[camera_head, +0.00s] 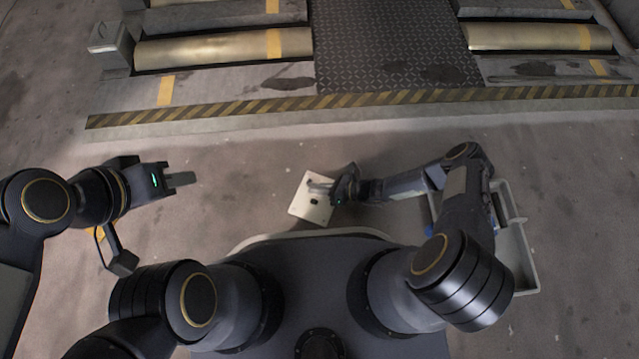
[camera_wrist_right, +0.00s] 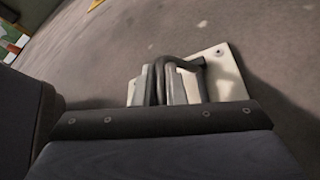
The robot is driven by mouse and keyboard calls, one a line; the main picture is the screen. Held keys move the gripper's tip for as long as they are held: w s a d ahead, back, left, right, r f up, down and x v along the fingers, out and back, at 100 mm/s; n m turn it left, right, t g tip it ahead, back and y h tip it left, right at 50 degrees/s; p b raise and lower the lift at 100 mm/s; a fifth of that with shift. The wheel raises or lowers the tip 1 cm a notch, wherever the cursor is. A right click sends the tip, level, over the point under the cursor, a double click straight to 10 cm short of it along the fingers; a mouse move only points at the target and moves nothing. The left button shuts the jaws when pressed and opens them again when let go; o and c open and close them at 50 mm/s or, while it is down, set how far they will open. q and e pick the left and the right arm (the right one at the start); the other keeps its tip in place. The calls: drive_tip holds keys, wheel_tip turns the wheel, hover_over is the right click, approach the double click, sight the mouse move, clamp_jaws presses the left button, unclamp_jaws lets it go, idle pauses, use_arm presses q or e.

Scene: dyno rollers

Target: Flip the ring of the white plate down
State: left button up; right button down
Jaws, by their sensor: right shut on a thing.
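The white plate (camera_head: 305,212) lies on the floor in front of my base, and it also shows in the right wrist view (camera_wrist_right: 230,80). Its dark metal ring (camera_wrist_right: 185,62) rises from the plate in the wrist view, partly hidden by the fingers. My right gripper (camera_head: 322,188) is over the plate, coming from the right. It is shut on the ring, with the fingers (camera_wrist_right: 170,85) around its bar. My left gripper (camera_head: 182,179) is in the air at the left, apart from the plate; I cannot tell its opening.
A grey tray (camera_head: 518,260) stands on the right, partly behind my right arm, with something blue in it. The rollers (camera_head: 225,48) and a yellow-black striped edge (camera_head: 350,99) lie at the back. The floor between my left gripper and the plate is clear.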

drive_tip(key=shift+s+a+f+n, duration=0.1)
drive_tip(key=shift+s+n, duration=0.1)
drive_tip(key=shift+n, duration=0.1)
idle(0.4)
drive_tip(key=c, duration=1.5)
unclamp_jaws()
drive_tip(key=p+v, duration=0.2)
drive_tip(key=v, duration=0.5)
drive_tip(key=shift+s+p, duration=0.1)
drive_tip(key=shift+p, duration=0.25)
drive_tip(key=shift+s+d, duration=0.15)
drive_tip(key=shift+d, duration=0.15)
